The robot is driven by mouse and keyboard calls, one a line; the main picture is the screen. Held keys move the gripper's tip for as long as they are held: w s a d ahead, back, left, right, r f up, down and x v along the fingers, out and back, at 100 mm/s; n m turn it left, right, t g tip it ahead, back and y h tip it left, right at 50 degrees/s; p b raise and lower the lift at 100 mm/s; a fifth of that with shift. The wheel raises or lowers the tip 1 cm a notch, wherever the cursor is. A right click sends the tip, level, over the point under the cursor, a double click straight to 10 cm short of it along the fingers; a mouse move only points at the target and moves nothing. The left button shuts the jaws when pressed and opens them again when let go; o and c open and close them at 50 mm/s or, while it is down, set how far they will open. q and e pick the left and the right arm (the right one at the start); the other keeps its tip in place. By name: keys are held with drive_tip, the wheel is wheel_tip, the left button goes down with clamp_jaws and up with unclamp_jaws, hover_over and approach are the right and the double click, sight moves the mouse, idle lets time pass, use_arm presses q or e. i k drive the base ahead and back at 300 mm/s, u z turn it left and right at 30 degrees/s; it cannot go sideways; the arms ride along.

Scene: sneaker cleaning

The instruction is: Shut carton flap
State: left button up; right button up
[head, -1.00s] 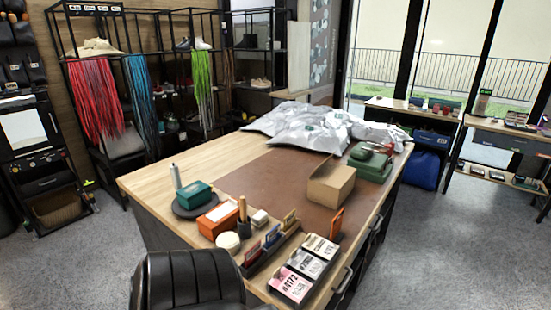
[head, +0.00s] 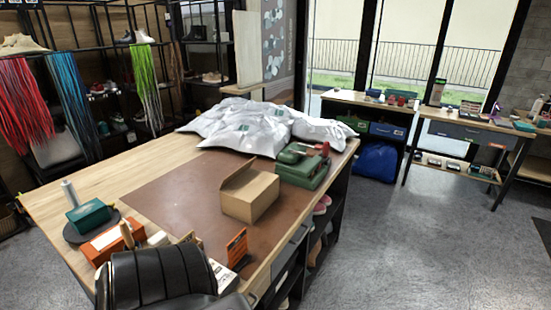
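A small brown cardboard carton (head: 252,197) stands on the brown mat (head: 180,192) of the workbench, near its right edge. One flap (head: 238,174) stands up, tilted, along its left back side. Whether other flaps are open is too small to tell. Neither of my grippers is in view.
Silver-white bags (head: 245,128) lie at the back of the bench. A green case (head: 303,172) stands just behind and right of the carton. Small boxes (head: 90,213), an orange card (head: 236,246) and a black chair (head: 160,275) are in front. Grey floor (head: 400,240) is clear at right.

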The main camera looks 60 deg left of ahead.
sight(232, 177)
drive_tip(key=i, duration=2.9)
drive_tip(key=u, duration=3.85)
drive_tip(key=i, duration=1)
